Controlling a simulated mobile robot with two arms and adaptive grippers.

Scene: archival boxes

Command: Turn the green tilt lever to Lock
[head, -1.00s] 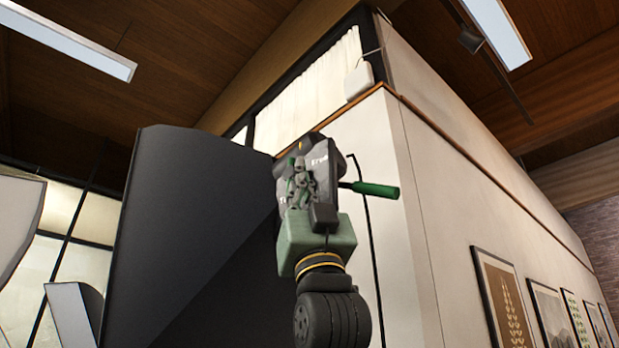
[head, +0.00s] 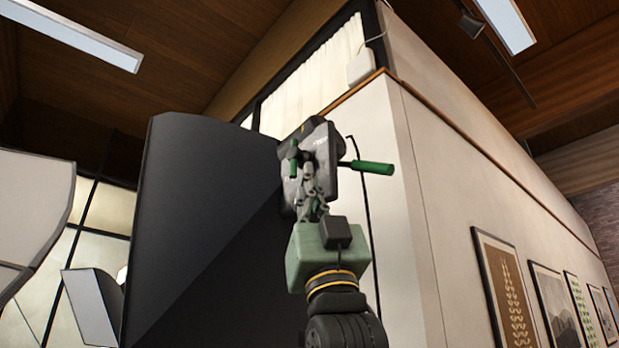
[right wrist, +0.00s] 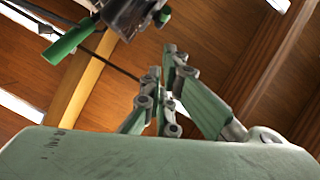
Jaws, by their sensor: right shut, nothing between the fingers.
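A dark grey device (head: 328,140) with pale lettering stands high in front of me. A small green lever (head: 293,158) shows on its near left side. A longer green handle (head: 372,167) sticks out to the right on a thin rod. I cannot read which is the tilt lever, nor any Lock mark. My right gripper (head: 307,170) points up in front of the device, shut and empty, just right of the small lever; I cannot tell if they touch. In the right wrist view the fingertips (right wrist: 169,60) lie below the device (right wrist: 130,12) and its long green handle (right wrist: 68,43). My left gripper is out of view.
A large dark panel (head: 210,230) stands close on the left of the device. A cream wall (head: 450,190) with framed pictures (head: 503,290) runs away to the right. Pale angular panels (head: 35,210) stand at the far left.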

